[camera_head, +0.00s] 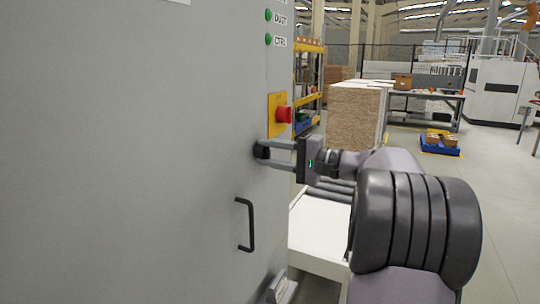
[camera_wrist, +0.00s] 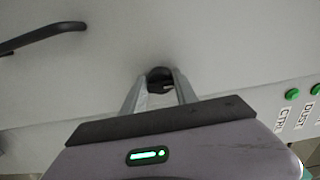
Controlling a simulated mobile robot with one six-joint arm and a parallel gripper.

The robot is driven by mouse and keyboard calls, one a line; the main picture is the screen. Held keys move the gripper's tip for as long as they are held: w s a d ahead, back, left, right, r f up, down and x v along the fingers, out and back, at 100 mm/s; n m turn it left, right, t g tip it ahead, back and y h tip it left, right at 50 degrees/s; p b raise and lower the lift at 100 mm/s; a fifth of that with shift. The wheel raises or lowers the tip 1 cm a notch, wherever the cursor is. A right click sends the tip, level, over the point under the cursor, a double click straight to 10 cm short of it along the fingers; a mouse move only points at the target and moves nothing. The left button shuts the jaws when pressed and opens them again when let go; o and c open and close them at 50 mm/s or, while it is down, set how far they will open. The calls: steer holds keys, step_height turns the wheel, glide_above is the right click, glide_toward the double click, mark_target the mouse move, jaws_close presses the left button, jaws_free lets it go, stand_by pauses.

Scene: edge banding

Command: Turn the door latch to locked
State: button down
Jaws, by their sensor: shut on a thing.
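The door latch (camera_head: 262,150) is a small black knob on the grey cabinet door (camera_head: 130,150), below the yellow plate with the red button. It also shows in the wrist view (camera_wrist: 160,76), with a pale mark on it. My gripper (camera_head: 268,152) comes from the right, and its two grey fingers are shut on the latch. In the wrist view my gripper (camera_wrist: 160,84) has one fingertip on each side of the knob. The fingers partly hide the latch, and I cannot tell from its mark whether it is set to locked.
A black door handle (camera_head: 247,224) sits below the latch. A red emergency button (camera_head: 284,114) on a yellow plate (camera_head: 273,122) is just above my fingers. Green buttons (camera_head: 268,27) are higher up. A stack of boards (camera_head: 355,115) stands behind. Open floor lies to the right.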

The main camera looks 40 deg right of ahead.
steer(key=c, duration=1)
jaws_free()
steer(key=shift+o, duration=0.2)
steer(key=p+v, duration=0.3)
steer(key=v, duration=1.4)
steer(key=shift+s+p, duration=0.2)
steer(key=shift+p, duration=0.1)
